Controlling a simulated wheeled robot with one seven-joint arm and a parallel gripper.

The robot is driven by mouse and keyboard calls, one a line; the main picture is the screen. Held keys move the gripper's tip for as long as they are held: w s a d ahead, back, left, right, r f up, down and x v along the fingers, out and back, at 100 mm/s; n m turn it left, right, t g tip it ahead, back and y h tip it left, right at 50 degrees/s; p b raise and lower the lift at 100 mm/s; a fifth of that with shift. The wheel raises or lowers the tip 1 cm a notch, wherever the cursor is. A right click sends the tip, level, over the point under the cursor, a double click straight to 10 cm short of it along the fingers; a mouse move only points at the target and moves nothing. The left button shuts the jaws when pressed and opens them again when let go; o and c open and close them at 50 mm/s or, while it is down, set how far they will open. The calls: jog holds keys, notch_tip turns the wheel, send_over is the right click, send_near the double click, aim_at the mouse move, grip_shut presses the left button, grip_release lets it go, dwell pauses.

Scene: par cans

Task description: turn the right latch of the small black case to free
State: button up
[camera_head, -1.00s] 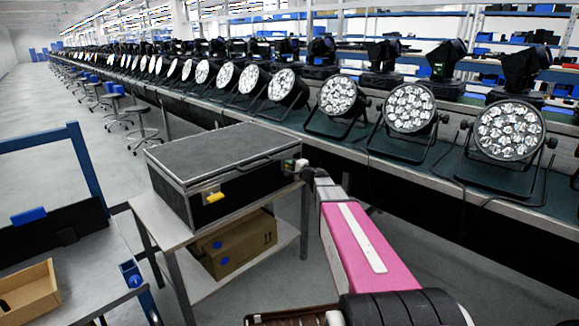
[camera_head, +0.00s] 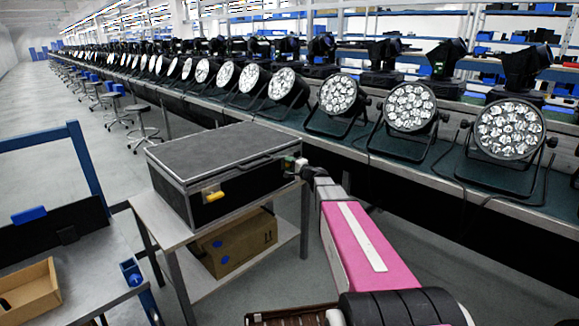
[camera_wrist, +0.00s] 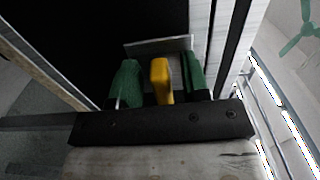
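The small black case (camera_head: 235,185) stands with its lid shut on a light side table. Its left latch (camera_head: 213,197) is yellow and sits on the front face. The right latch is hidden behind my gripper (camera_head: 294,164) in the head view, at the right end of the front face. In the wrist view the yellow right latch (camera_wrist: 161,82) stands between the two green fingers of my gripper (camera_wrist: 158,85). A narrow dark gap seems to show on each side of the latch, so the fingers look open around it.
A cardboard box (camera_head: 236,244) lies on the table's lower shelf. A long bench (camera_head: 340,152) with par cans runs close behind the case. A blue-framed workbench (camera_head: 90,262) with an open cardboard tray (camera_head: 40,290) is at left. Floor shows between them.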

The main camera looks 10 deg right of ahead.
jog(key=v, duration=1)
jog(key=shift+s+d, duration=0.25)
jog(key=shift+s, duration=0.05)
jog(key=s+a+f+n+g+h, duration=0.1)
jog(key=s+a+f+n+g, duration=0.35)
jog(key=s+f, duration=0.2)
jog(key=s+a+f+n+g+h, duration=0.1)
jog(key=s+a+f+n+g, duration=0.2)
jog(key=s+a+f+g, duration=0.3)
jog(key=s+d+f+n+g+h, duration=0.1)
jog(key=s+d+f+g+h, duration=0.1)
jog(key=s+h, duration=0.2)
jog(key=s+d+f+n+g+h, duration=0.2)
jog(key=s+d+h, duration=0.1)
jog(key=s, duration=0.8)
jog(key=shift+d+f+h, duration=0.25)
jog(key=shift+f+h, duration=0.05)
jog(key=shift+h, duration=0.5)
